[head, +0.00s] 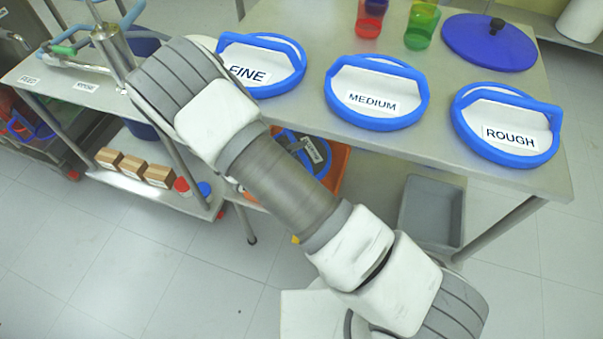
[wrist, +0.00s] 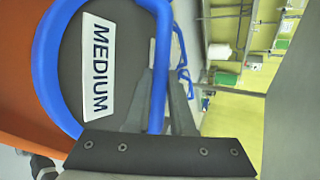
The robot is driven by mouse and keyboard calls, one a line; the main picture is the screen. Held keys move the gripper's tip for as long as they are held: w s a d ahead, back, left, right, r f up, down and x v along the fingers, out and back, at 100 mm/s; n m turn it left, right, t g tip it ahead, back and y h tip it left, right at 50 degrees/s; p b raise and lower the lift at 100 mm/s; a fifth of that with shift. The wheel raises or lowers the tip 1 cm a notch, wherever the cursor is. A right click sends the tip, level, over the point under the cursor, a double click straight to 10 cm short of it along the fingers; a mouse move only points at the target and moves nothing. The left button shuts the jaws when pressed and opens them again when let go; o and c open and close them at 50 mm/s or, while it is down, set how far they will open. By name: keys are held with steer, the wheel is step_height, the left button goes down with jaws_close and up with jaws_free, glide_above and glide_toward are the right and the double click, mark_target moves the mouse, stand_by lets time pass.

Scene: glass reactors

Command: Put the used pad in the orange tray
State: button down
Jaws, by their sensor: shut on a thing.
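The used pad (wrist: 70,60) has a dark grey face, a blue rim and handle, and a MEDIUM label. In the wrist view my gripper (wrist: 161,92) is shut on its blue handle. In the head view part of this pad (head: 314,150) shows beside my arm, at the orange tray (head: 338,178) below the table's front edge. Orange also shows behind the pad at the left of the wrist view (wrist: 22,110). My arm hides my gripper and much of the tray in the head view. I cannot tell whether the pad touches the tray.
White-faced FINE (head: 262,65), MEDIUM (head: 376,91) and ROUGH (head: 507,123) pads lie on the table (head: 430,150). Red and green cups and a blue lid (head: 488,42) stand behind. A grey bin (head: 432,212) sits lower right. A trolley (head: 125,185) with boxes is at left.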

step_height(320, 180, down, 10)
steer(key=b, duration=0.3)
steer(key=shift+r, duration=0.1)
steer(key=c, duration=0.8)
jaws_free()
steer(key=shift+o, duration=0.2)
steer(key=shift+s+a+r, duration=0.15)
steer(key=p+v, duration=0.3)
steer(key=v, duration=0.8)
steer(key=shift+s+r, duration=0.2)
steer(key=shift+s+a, duration=0.1)
steer(key=shift+a, duration=0.05)
